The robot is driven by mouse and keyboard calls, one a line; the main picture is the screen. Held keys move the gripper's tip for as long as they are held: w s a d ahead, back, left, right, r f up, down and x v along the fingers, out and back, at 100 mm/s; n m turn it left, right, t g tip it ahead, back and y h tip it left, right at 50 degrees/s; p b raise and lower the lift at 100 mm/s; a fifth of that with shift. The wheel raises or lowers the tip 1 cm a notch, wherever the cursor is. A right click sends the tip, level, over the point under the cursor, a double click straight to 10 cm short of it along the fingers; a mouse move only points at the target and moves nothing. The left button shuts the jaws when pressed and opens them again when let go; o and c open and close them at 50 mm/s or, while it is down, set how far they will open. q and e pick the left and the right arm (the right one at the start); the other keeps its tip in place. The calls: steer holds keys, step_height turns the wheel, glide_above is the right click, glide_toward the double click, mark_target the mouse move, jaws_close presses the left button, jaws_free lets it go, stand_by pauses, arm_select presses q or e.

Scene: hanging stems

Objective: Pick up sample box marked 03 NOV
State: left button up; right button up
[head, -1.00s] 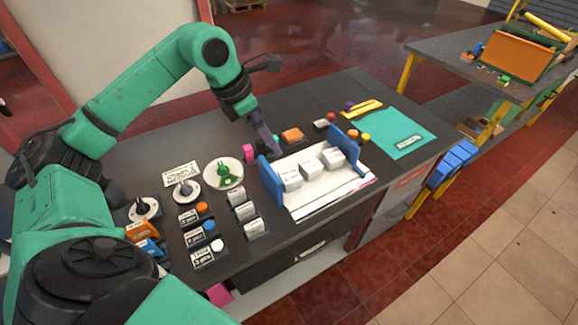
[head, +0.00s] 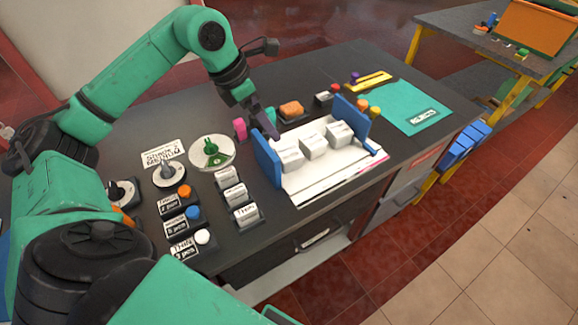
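Three white sample boxes stand in a row on a white sheet (head: 325,178): a left box (head: 291,157), a middle box (head: 314,146) and a right box (head: 338,133). Their markings are too small to read, so I cannot tell which is 03 NOV. A blue upright (head: 266,160) stands at the row's left and another blue upright (head: 350,120) at its right. My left gripper (head: 268,128) points down behind the left upright, apart from the boxes. Its fingers are too small and dark to tell if open. My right gripper is out of view.
Labelled blocks (head: 183,247) and a round white dish (head: 211,153) are at the left. A teal mat (head: 412,107) lies at the right. The table front edge is near the sheet.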

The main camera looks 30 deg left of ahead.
mark_target(287, 153)
arm_select(q)
steer(key=p+x, duration=0.2)
steer(key=x, duration=0.4)
steer(key=p+x, duration=0.3)
steer(key=x, duration=0.4)
steer(key=shift+s+d+f, duration=0.15)
steer(key=shift+d+f, duration=0.15)
steer(key=shift+f, duration=0.15)
steer(key=c, duration=1.4)
